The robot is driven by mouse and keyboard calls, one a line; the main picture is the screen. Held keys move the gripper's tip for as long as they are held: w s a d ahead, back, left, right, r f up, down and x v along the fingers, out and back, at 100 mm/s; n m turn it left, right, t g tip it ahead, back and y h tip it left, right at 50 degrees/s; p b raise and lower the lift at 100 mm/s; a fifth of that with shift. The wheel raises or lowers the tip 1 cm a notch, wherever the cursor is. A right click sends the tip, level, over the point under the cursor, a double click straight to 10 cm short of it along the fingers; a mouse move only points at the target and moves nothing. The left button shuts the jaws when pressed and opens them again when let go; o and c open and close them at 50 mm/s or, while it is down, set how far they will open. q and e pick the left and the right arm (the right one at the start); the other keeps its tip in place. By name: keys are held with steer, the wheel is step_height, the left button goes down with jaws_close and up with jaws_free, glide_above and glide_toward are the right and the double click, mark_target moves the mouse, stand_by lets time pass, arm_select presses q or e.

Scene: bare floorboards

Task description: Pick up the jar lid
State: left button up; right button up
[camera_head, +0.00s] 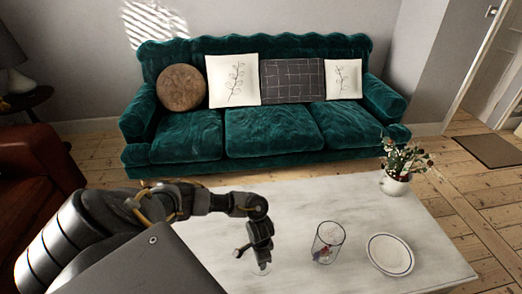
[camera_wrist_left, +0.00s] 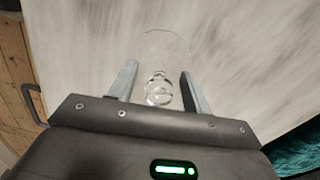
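The jar lid is clear glass with a round knob (camera_wrist_left: 158,92). In the left wrist view it lies on the white table between my left gripper's fingers (camera_wrist_left: 157,88). The fingers are apart, with a visible gap on each side of the knob. In the head view my left gripper (camera_head: 254,253) points down at the table, and a small part of the clear lid (camera_head: 261,269) shows just below it. I cannot tell how high the fingertips are above the table. My right gripper is in neither view.
On the white table (camera_head: 310,205), a clear glass jar (camera_head: 328,243) with small colored items inside stands right of my left gripper. A white plate (camera_head: 390,254) lies further right, and a vase of flowers (camera_head: 396,182) stands at the far right corner. A green sofa (camera_head: 270,130) is behind.

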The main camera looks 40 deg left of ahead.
arm_select(q)
steer(key=c, duration=0.5)
steer(key=shift+o, duration=0.2)
steer(key=shift+s, duration=0.1)
